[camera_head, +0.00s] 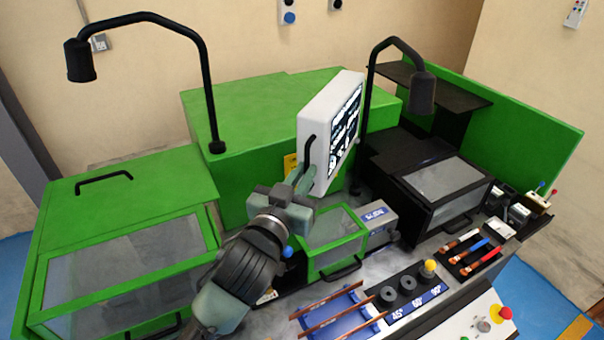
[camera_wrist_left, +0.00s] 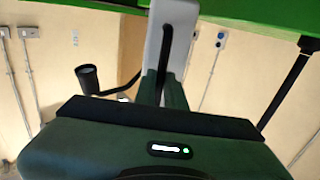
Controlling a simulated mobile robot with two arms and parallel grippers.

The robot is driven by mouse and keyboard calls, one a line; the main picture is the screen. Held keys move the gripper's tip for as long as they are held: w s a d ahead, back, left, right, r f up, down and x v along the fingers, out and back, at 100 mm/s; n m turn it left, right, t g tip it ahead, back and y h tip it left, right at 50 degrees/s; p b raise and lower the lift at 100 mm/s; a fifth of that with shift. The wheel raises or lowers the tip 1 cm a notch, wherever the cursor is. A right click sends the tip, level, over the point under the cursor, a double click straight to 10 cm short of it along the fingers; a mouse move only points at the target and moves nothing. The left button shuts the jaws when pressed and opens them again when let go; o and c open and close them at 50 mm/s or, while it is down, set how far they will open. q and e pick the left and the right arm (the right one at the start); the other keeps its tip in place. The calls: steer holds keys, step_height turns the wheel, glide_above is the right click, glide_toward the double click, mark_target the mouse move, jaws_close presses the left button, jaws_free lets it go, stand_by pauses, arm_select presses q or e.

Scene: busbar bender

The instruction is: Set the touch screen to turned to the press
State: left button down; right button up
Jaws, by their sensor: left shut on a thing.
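The touch screen (camera_head: 330,130) is a white box above the middle of the machine, with its lit display turned toward the right in the head view. A black bar handle (camera_head: 309,152) runs along its near left side. My left gripper (camera_head: 303,178) is shut on the lower part of this handle. In the left wrist view the screen's white side (camera_wrist_left: 173,40) stands upright ahead, and the gripper's fingers (camera_wrist_left: 161,92) close around the dark handle (camera_wrist_left: 168,50). The fingertips partly hide the handle's lower end. My right gripper is in neither view.
Black lamps arch at left (camera_head: 150,18) and right (camera_head: 400,45) of the screen. Green-framed covers (camera_head: 335,235) stand below it; a black press housing (camera_head: 425,175) is at right. Copper bars (camera_head: 330,310), round dies (camera_head: 408,283) and an emergency stop (camera_head: 505,313) occupy the front.

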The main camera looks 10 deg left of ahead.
arm_select(q)
steer(key=c, duration=1.5)
jaws_free()
steer(key=s, duration=0.2)
steer(key=s+a+b, duration=0.1)
steer(key=s, duration=0.2)
steer(key=s+b, duration=0.1)
steer(key=s, duration=0.1)
steer(key=shift+s+a, duration=0.2)
steer(key=shift+s, duration=0.1)
